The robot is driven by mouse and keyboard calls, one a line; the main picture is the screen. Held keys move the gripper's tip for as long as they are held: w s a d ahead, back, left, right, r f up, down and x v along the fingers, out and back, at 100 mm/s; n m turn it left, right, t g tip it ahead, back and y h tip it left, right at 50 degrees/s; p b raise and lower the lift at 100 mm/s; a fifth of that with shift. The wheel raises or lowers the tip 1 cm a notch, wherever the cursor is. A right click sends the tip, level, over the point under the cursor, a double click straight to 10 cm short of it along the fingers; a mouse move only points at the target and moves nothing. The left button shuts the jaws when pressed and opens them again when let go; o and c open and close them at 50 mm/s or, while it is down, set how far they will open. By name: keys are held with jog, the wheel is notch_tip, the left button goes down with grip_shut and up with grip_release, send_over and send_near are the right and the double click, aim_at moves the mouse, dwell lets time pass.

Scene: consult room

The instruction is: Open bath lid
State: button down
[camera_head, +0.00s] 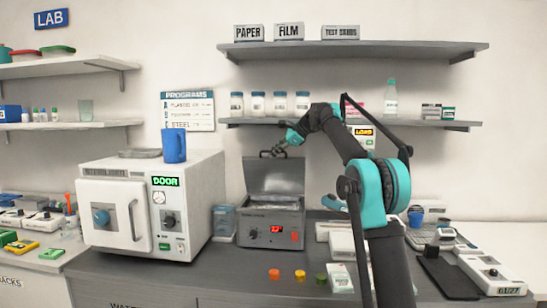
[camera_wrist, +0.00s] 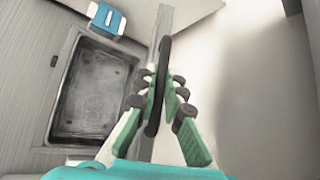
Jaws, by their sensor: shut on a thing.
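The bath (camera_head: 270,228) is a grey metal box on the counter, with a red display and a red switch on its front. Its lid (camera_head: 274,177) stands raised, about upright, at the back of the box. The open basin (camera_wrist: 95,90) shows at left in the wrist view, grey and seemingly empty. My gripper (camera_head: 283,145) is at the top of the lid, shut on the dark lid handle (camera_head: 268,153). In the wrist view my gripper (camera_wrist: 162,78) has its green-padded fingers on both sides of the black handle, and the lid shows nearly edge-on.
A white oven (camera_head: 140,210) with a blue mug (camera_head: 174,146) on top stands left of the bath. A blue container (camera_head: 224,221) sits between them. A shelf with jars (camera_head: 258,103) is above the lid. Small coloured pots (camera_head: 300,275) stand in front.

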jog(key=shift+w+r, duration=0.1)
jog(key=shift+w, duration=0.15)
jog(key=c, duration=1.6)
grip_release()
jog(key=v, duration=1.2)
